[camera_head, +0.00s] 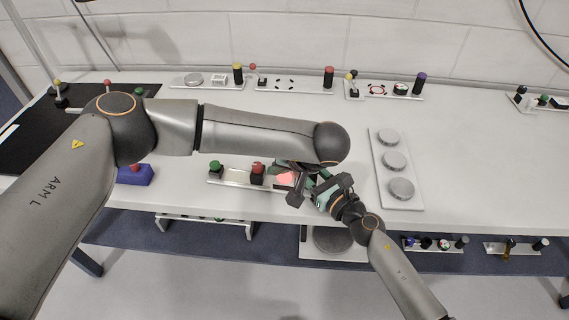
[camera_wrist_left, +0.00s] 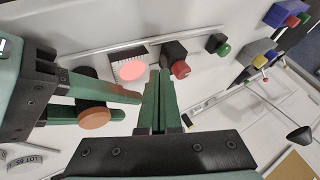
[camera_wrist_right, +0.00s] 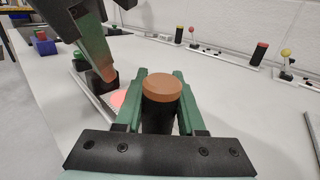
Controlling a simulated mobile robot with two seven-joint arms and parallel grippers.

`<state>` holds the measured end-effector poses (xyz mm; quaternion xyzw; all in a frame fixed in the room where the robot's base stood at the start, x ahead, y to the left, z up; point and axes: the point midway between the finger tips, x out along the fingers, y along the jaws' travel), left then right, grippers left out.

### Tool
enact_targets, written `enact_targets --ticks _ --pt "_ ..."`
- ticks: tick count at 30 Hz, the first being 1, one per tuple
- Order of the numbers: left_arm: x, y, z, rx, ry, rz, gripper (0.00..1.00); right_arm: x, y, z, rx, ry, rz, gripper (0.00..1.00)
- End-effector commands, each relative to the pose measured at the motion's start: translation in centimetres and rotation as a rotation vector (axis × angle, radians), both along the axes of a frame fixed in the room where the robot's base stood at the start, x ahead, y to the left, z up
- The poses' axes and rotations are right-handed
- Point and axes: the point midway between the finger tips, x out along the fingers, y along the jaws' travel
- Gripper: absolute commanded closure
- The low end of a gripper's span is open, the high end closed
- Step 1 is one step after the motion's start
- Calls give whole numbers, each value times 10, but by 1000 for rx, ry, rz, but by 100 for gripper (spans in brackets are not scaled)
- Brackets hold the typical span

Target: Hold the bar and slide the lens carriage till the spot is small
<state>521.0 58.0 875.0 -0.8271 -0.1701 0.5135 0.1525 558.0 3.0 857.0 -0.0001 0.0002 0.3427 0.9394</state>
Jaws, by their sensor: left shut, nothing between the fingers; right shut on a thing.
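The bar (camera_head: 228,180) lies along the table's front edge, with a green knob (camera_head: 215,166) at its left end. The lens carriage is a black block with a red knob (camera_head: 257,168); it also shows in the left wrist view (camera_wrist_left: 176,60). A broad, pale red spot (camera_wrist_left: 132,70) glows on a plate beside it. My right gripper (camera_wrist_right: 161,85) is shut on a black post with a brown top (camera_wrist_right: 162,90) at the bar's right end. My left gripper (camera_wrist_left: 156,78) is shut and empty, its tips close to the carriage; contact is unclear.
A white plate with several grey discs (camera_head: 375,140) lies right of my right gripper. A blue block (camera_head: 134,175) stands left of the bar. Other small fixtures (camera_head: 292,84) line the back. The table's middle is partly hidden by my left arm.

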Motion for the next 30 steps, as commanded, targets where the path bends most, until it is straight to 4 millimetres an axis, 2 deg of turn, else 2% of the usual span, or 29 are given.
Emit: enact_targets --ticks 3,7,17,24,30 --pt "5 6 -11 -1 1 2 100 0 0 -1 -1 1 0 100" --pt "8 9 -16 0 1 0 100 0 0 -1 -1 1 0 100" --pt "9 9 -17 -1 1 1 100 0 0 -1 -1 1 0 100" --pt "10 29 -16 0 0 2 100 0 0 -1 -1 1 0 100" --pt "10 28 -16 -1 0 1 100 0 0 -1 -1 1 0 100"
